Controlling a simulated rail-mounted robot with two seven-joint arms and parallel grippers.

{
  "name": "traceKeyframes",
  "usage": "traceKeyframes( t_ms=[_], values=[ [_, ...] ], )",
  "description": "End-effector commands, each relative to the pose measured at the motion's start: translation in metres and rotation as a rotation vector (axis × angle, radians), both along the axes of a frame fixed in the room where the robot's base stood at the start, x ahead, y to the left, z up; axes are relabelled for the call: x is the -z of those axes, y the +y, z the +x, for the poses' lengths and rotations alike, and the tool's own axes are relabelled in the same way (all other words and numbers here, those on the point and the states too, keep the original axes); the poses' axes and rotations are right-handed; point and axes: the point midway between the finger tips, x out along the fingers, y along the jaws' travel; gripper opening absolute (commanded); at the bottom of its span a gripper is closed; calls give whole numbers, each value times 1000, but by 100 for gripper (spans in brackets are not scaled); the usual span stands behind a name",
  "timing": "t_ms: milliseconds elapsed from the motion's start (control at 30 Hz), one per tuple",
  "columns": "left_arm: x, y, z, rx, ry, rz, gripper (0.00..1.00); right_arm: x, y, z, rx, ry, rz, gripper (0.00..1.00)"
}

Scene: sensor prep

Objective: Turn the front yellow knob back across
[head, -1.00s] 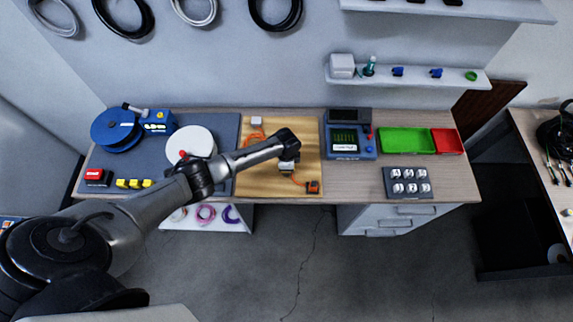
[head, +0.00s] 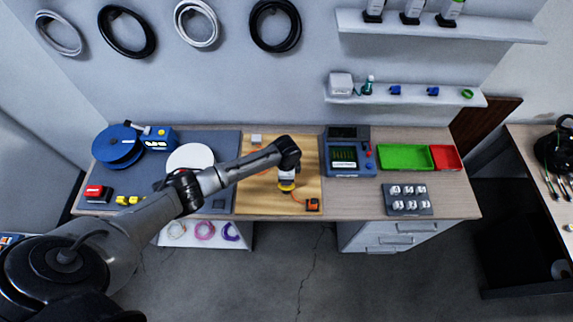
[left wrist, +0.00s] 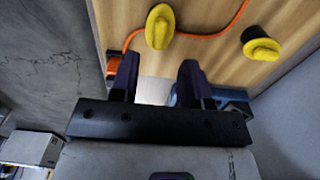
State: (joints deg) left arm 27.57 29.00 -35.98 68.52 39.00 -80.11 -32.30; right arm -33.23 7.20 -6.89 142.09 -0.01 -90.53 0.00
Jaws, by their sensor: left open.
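Two yellow knobs show in the left wrist view on a wooden board. The front yellow knob (left wrist: 159,26) is straight beyond the gap between my fingers, and the other yellow knob (left wrist: 261,44) is to the right. My left gripper (left wrist: 157,64) is open and empty, with the fingers apart from both knobs. In the head view my left gripper (head: 287,176) hangs over the wooden board (head: 308,172), with a patch of yellow showing just below it. The gripper and arm hide the rest of the knobs there. My right gripper is out of view.
An orange cable (left wrist: 210,35) runs past the knobs. An orange-and-black box (head: 312,204) sits at the board's front right corner and a white block (head: 256,139) at its back. A blue instrument (head: 348,158) stands to the right, a white disc (head: 190,158) to the left.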

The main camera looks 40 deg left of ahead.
Motion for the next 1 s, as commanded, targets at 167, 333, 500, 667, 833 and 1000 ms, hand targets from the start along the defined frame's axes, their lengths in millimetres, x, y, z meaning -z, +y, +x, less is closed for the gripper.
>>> traceKeyframes(
  t_ms=[167,333,500,667,833,1000],
  values=[
    [-35,1,0,1,-2,2,43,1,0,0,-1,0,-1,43],
    [-60,0,0,1,-2,1,43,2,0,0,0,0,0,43],
    [-75,0,0,0,0,0,43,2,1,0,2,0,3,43],
    [-81,0,0,1,1,0,43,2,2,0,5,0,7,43],
    [-81,0,0,0,1,0,43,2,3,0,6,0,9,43],
    [-81,0,0,0,1,1,43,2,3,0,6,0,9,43]
  ],
)
